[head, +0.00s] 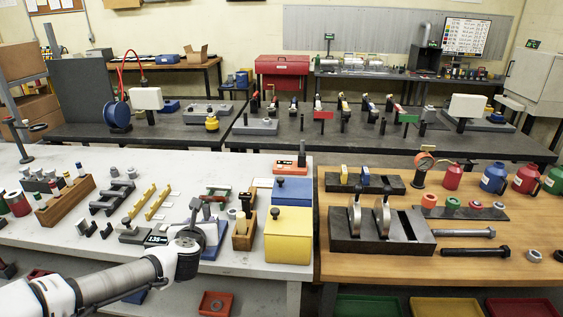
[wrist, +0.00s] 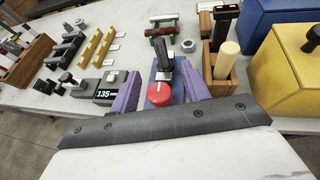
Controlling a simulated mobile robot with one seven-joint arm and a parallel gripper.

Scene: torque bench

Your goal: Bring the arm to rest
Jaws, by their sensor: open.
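My arm (head: 110,283) reaches in from the lower left over the front of the white table (head: 265,268). My gripper (head: 202,219) is over that table, left of the yellow box; its fingers are hard to make out there. In the wrist view my gripper (wrist: 160,93) shows two purple fingers spread apart, so it is open. A blue block with a red knob (wrist: 159,93) and a dark upright lever shows between and beyond the fingers. I cannot tell whether the fingers touch it. Nothing is visibly gripped.
A digital readout (wrist: 106,92) stands just left of the fingers. A wooden holder with upright handles (head: 243,235) and the yellow box (head: 289,236) stand to the right. A wooden rack (head: 66,202) and yellow bars (head: 152,203) are to the left. A wooden-topped bench (head: 460,268) adjoins on the right.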

